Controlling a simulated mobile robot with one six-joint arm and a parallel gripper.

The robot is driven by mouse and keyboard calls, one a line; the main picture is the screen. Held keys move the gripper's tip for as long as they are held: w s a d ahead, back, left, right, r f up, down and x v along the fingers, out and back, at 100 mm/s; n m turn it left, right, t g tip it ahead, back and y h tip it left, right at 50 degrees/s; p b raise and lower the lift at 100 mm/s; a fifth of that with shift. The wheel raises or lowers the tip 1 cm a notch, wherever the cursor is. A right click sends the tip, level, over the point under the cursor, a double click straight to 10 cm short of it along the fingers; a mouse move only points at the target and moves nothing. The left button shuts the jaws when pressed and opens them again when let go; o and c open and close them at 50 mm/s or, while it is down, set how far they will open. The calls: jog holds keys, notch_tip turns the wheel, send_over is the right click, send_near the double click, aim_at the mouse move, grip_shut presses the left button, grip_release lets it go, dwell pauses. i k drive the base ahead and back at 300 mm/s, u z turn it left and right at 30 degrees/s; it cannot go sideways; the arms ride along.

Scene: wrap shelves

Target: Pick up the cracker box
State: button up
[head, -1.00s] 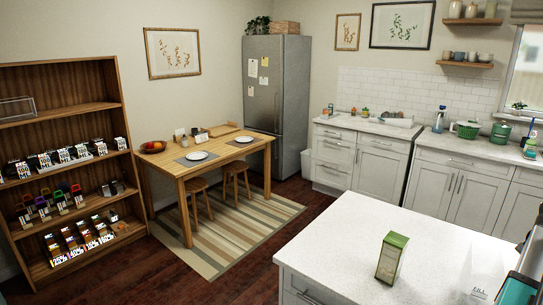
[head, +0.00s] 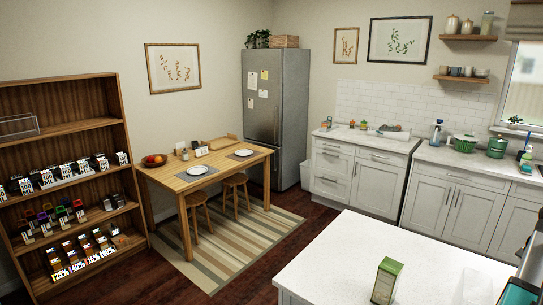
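A green-topped box (head: 386,281), the only single upright box on the counter and likely the cracker box, stands on the white counter (head: 345,250) in the lower right of the head view. Its lower part is close to the bottom edge of the picture. Its front is pale with brownish tones, and its label is too small to read. My gripper is not in view.
A wooden shelf (head: 70,172) with several labelled packages stands at the left. A dining table (head: 205,168) with plates and two stools (head: 234,184) stands on a striped rug (head: 225,240). A fridge (head: 275,120) and grey cabinets (head: 450,205) line the back. Dark floor lies between.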

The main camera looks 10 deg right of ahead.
aim_at(389, 270)
jog(key=k, duration=1)
